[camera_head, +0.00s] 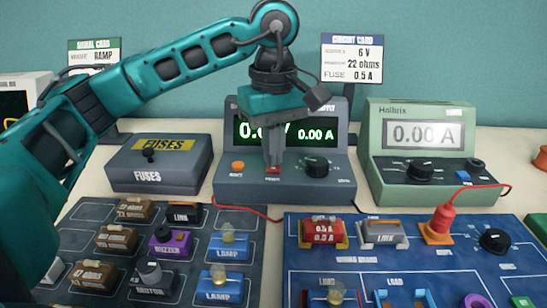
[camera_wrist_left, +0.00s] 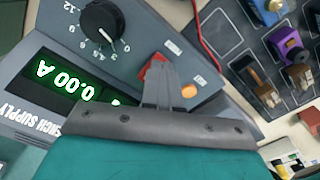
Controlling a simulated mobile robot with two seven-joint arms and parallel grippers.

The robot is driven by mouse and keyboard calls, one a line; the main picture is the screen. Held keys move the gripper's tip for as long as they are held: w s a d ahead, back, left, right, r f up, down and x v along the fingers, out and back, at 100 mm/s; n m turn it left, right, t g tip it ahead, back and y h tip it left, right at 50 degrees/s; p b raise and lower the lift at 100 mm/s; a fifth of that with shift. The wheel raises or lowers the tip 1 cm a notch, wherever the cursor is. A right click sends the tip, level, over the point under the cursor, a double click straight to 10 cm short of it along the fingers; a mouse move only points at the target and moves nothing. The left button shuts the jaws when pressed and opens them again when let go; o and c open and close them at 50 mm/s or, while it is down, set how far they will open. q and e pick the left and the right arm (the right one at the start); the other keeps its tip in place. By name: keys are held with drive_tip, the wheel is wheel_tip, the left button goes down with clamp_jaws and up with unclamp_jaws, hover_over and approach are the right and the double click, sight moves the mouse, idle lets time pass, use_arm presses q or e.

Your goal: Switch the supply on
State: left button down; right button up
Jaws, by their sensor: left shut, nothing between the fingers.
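The grey bench supply (camera_head: 338,187) stands at the back centre. Its green display (camera_head: 315,134) reads 0.00 A, and the volts figure beginning 0.0 is partly covered by my arm. A red switch (camera_head: 272,170) is low on its front, between an orange button (camera_head: 238,167) and a black knob (camera_head: 316,167). My left gripper (camera_head: 272,163) is shut and empty, pointing down at the red switch. In the left wrist view its fingertips (camera_wrist_left: 158,66) overlap the red switch (camera_wrist_left: 149,64); I cannot tell whether they touch it. My right gripper is not in view.
A fuses box (camera_head: 128,178) stands left of the supply, and a green meter (camera_head: 376,170) reading 0.00 A stands right. In front lie a dark parts board (camera_head: 196,217) and a blue circuit board (camera_head: 375,265). A circuit card (camera_head: 352,60) stands behind.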

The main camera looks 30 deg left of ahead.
use_arm(q)
drive_tip(key=shift+r+p, duration=2.1)
drive_tip(key=shift+r, duration=1)
